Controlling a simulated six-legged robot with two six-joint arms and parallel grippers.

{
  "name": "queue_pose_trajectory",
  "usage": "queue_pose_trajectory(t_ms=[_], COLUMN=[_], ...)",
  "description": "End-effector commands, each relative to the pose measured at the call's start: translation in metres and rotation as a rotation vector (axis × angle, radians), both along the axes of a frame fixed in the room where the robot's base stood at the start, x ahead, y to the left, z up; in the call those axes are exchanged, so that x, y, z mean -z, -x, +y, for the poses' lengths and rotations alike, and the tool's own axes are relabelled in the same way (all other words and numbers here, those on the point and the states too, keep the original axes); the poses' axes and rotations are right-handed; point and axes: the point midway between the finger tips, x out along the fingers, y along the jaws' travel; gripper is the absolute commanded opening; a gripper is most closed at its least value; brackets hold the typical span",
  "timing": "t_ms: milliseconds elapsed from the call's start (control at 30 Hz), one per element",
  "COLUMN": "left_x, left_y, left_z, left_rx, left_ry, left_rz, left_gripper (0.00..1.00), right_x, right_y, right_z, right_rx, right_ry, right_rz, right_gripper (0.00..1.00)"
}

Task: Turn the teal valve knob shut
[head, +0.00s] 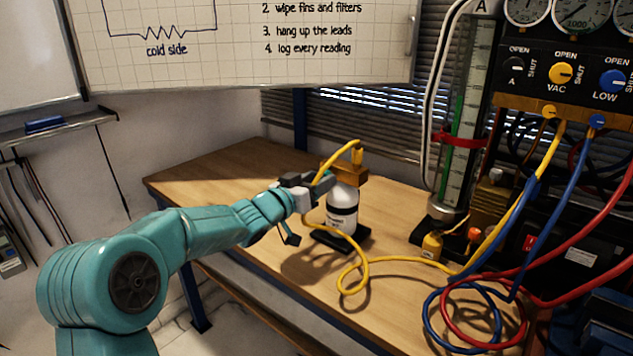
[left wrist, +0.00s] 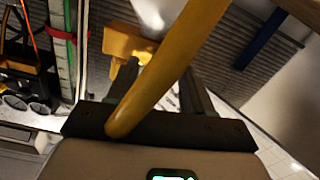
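A white bottle (head: 342,207) with dark bands stands upright on the bench, with a brass-yellow valve block (head: 350,174) on top. My left gripper (head: 327,184) is at the left of the bottle's top, close to the block; I cannot tell whether it touches. In the left wrist view, its two fingers (left wrist: 162,82) stand apart, and the yellow hose (left wrist: 170,70) crosses in front of them, hiding part of the gap. The block (left wrist: 124,42) shows beyond the fingertips. My right gripper is not in view.
The yellow hose (head: 355,268) loops over the wooden bench (head: 225,165). At right, a panel (head: 575,88) carries gauges and black, yellow and blue knobs. Blue hoses (head: 432,310) and red hoses (head: 575,298) crowd the right front. The bench's back left is clear.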

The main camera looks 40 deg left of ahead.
Motion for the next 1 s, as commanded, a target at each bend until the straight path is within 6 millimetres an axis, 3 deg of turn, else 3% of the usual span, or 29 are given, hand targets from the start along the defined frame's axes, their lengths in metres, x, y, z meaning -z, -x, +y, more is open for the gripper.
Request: queue_pose_trajectory(t_ms=[33,133,567,1000], left_x=[0.0,0.0,0.001,0.002], left_y=[0.0,0.0,0.0,0.001], left_z=[0.0,0.0,0.0,0.001], left_rx=[0.0,0.0,0.0,0.0], left_ry=[0.0,0.0,-0.073,-0.436], left_rz=[0.0,0.0,-0.006,-0.031], left_gripper=[0.32,0.0,0.0,0.0], right_x=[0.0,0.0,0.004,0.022], right_y=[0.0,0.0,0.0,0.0], right_z=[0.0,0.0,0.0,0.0], right_rx=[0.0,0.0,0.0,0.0], right_ry=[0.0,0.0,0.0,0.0], right_rz=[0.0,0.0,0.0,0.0], right_gripper=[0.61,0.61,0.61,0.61])
